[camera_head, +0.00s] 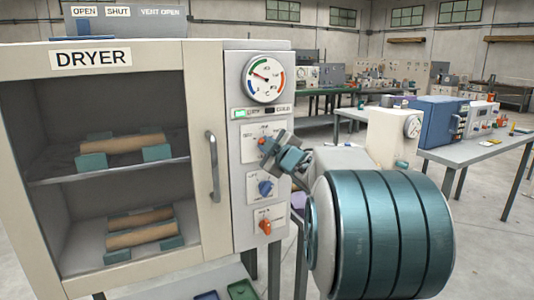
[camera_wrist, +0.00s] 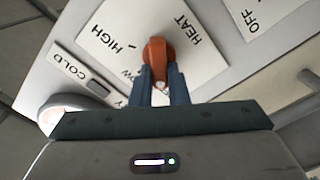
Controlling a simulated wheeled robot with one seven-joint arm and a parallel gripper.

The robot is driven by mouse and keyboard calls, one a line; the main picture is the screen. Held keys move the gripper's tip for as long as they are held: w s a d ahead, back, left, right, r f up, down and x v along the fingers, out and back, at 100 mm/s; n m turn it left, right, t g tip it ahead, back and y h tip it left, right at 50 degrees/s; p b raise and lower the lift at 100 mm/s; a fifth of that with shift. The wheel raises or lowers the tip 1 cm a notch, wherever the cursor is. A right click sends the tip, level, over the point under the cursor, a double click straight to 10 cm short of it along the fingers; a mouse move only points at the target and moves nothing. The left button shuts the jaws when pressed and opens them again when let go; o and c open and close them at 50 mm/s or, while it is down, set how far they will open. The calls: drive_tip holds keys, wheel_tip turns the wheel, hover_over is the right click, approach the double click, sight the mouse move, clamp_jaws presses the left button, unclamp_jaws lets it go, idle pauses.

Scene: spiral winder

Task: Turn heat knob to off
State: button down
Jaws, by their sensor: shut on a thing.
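The heat knob (camera_wrist: 157,50) is orange-red and sits on a white plate (camera_wrist: 110,27) marked HEAT, with HIGH and a partly hidden LOW. My gripper (camera_wrist: 161,80) is shut on the knob, its two blue-grey fingers on either side of it. The fingers hide the knob's lower part, and I cannot tell exactly which mark it points to. In the head view my gripper (camera_head: 268,150) is at the top plate of the dryer's control panel, and only a bit of the orange knob (camera_head: 262,140) shows beside it.
The panel also carries a round gauge (camera_head: 264,77), a lit green lamp (camera_head: 239,114), a blue knob (camera_head: 265,188) and a lower orange knob (camera_head: 265,227). The dryer handle (camera_head: 212,166) stands out just left. An OFF plate (camera_wrist: 262,12) shows in the wrist view.

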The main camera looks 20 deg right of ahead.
drive_tip(key=shift+f+n+b, duration=0.1)
drive_tip(key=shift+n+b, duration=0.3)
drive_tip(key=shift+n, duration=0.2)
drive_tip(key=c, duration=1.4)
unclamp_jaws()
drive_tip(key=shift+s, duration=0.1)
drive_tip(key=s, duration=1.3)
drive_tip(key=shift+s+d, duration=0.15)
drive_tip(key=shift+s, duration=0.15)
drive_tip(key=shift+p, duration=0.3)
